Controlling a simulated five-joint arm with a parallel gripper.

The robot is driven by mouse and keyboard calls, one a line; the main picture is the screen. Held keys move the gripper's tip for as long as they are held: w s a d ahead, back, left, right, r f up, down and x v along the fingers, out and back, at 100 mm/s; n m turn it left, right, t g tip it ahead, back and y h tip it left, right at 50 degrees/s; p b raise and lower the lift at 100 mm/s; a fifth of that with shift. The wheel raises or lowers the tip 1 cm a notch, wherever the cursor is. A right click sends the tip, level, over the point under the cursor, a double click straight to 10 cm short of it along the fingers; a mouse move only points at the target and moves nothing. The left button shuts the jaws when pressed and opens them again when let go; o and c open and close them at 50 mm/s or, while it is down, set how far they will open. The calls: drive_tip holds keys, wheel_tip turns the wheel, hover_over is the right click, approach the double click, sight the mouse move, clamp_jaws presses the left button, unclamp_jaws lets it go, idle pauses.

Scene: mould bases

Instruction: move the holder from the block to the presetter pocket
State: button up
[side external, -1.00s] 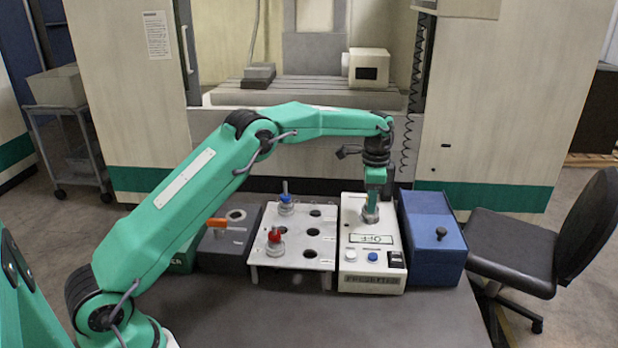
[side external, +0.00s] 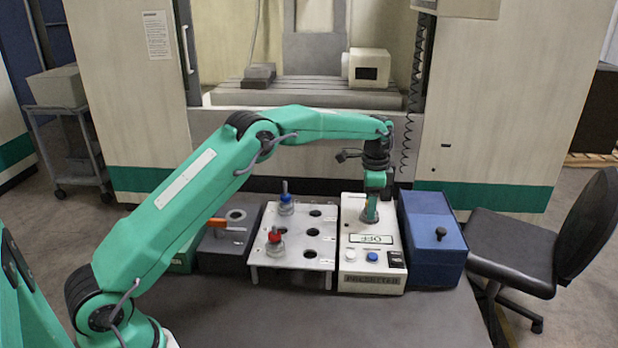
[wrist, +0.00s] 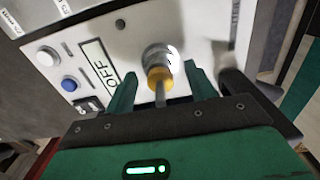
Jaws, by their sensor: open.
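A holder with a yellow ring and thin grey shank (wrist: 160,78) stands upright in the presetter pocket in the wrist view. The presetter (side external: 372,265) is a white box with a display reading OFF. My gripper (side external: 371,207) is over its pocket. In the wrist view my gripper's fingers (wrist: 162,84) are open, one on each side of the holder, with gaps between. In the side view the fingers largely hide this holder. The grey block (side external: 222,245) with an orange handle has a round socket that looks empty.
A white rack (side external: 262,253) left of the presetter carries a red-ringed holder (side external: 275,243) and a blue-ringed holder (side external: 286,204), plus several empty holes. A blue box (side external: 432,240) stands close on the presetter's right. The front of the table (side external: 300,320) is clear.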

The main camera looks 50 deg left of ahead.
drive_tip(key=shift+r, duration=0.1)
drive_tip(key=shift+r, duration=3.9)
